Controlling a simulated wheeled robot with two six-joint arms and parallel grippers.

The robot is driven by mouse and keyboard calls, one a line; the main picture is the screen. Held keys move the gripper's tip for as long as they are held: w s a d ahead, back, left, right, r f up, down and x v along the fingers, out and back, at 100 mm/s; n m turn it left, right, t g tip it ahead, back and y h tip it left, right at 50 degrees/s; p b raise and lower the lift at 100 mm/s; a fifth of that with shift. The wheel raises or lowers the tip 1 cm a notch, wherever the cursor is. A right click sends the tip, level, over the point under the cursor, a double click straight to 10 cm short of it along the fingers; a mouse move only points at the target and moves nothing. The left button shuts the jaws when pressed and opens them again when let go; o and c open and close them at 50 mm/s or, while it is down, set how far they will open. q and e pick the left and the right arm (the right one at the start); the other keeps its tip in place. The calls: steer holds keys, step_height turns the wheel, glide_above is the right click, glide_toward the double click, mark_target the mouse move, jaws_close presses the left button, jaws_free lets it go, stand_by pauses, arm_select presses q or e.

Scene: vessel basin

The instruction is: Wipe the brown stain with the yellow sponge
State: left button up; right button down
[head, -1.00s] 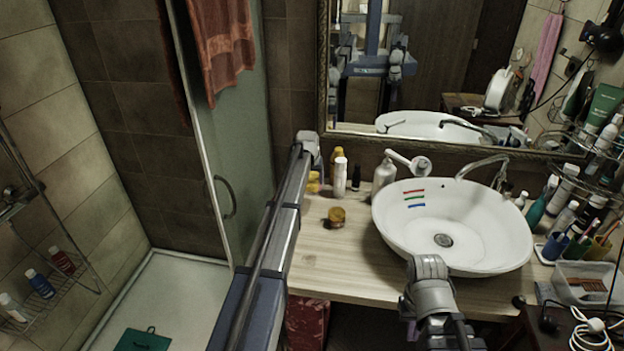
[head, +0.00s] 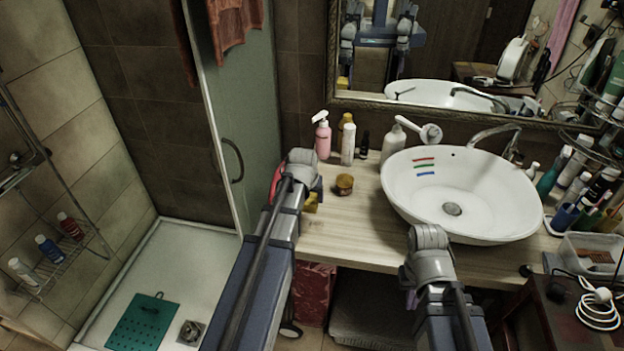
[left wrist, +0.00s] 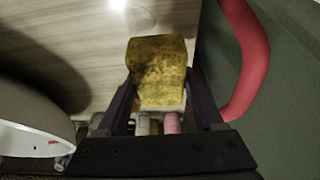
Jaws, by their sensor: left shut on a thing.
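My left gripper (left wrist: 160,110) is shut on the yellow sponge (left wrist: 158,60), a worn, dark-speckled block, over the wooden counter. In the head view the sponge (head: 311,203) shows partly behind my left wrist, near the counter's left edge. The white basin (head: 455,225) stands to the right, apart from the sponge. Its inner left wall carries a red mark (head: 424,159), a green mark (head: 425,166) and a blue mark (head: 425,173). I can make out no brown mark. My right arm shows in front of the basin; its gripper is out of sight.
A brown jar (head: 344,185) stands on the counter (head: 345,225) between sponge and basin. A pink pump bottle (head: 322,139), a white bottle (head: 348,144) and a dispenser (head: 393,146) stand behind. The glass shower door (head: 245,120) is close on the left.

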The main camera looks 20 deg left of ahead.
arm_select(q)
steer(key=shift+s+d, duration=0.2)
steer(key=shift+s, duration=0.55)
steer(key=shift+f, duration=0.15)
